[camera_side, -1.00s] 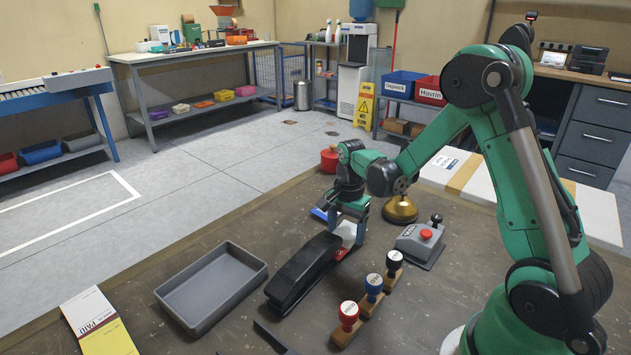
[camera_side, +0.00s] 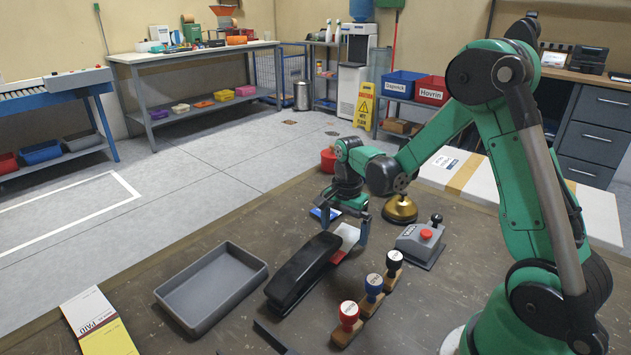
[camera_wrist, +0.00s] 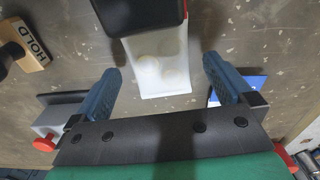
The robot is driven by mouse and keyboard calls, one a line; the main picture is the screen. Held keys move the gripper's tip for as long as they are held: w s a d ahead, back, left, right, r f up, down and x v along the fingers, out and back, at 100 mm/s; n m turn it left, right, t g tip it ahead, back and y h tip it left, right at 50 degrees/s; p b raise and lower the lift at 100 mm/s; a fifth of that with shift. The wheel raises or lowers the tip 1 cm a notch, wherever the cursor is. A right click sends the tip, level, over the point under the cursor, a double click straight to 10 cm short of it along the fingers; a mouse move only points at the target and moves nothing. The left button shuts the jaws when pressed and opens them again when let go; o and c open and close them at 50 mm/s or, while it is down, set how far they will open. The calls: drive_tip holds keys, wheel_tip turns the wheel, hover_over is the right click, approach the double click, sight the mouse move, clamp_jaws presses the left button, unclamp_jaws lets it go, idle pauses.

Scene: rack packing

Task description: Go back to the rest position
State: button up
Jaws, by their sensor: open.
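My gripper (camera_side: 347,231) is open and empty, above the far end of a long black stapler-like device (camera_side: 303,269). In the wrist view, my gripper's blue fingers (camera_wrist: 163,88) stand wide apart. Between them, lower down, is a white translucent packet (camera_wrist: 160,68) holding pale round things. The packet's upper end meets the dark device and a strip of red. In the side view the white packet (camera_side: 347,234) lies at the device's far end, next to a red part (camera_side: 338,256).
A grey empty tray (camera_side: 212,288) stands left of the device. Stamps (camera_side: 348,315) in wooden holders, a grey box with a red button (camera_side: 421,243) and a brass bell (camera_side: 400,209) are to the right. A blue pad (camera_side: 325,214) lies behind. Yellow and white papers (camera_side: 98,325) are front left.

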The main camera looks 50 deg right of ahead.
wheel_tip(320, 180, up, 4)
drive_tip(key=shift+r, duration=0.15)
drive_tip(key=shift+a+r, duration=0.15)
drive_tip(key=shift+r, duration=0.2)
drive_tip(key=a+r+n+t, duration=0.1)
drive_tip(key=a+n, duration=0.1)
drive_tip(key=s+a+r+n+t, duration=0.1)
drive_tip(key=r+n, duration=0.1)
drive_tip(key=s+a+r+n+t, duration=0.1)
drive_tip(key=a+r+n, duration=0.1)
drive_tip(key=n, duration=0.1)
drive_tip(key=shift+a+r+h, duration=0.2)
drive_tip(key=shift+a+h, duration=0.1)
drive_tip(key=s+a+r+n+t, duration=0.2)
drive_tip(key=a+n, duration=0.4)
drive_tip(key=n, duration=0.4)
drive_tip(key=shift+s+t, duration=0.9)
drive_tip(key=shift+t, duration=0.2)
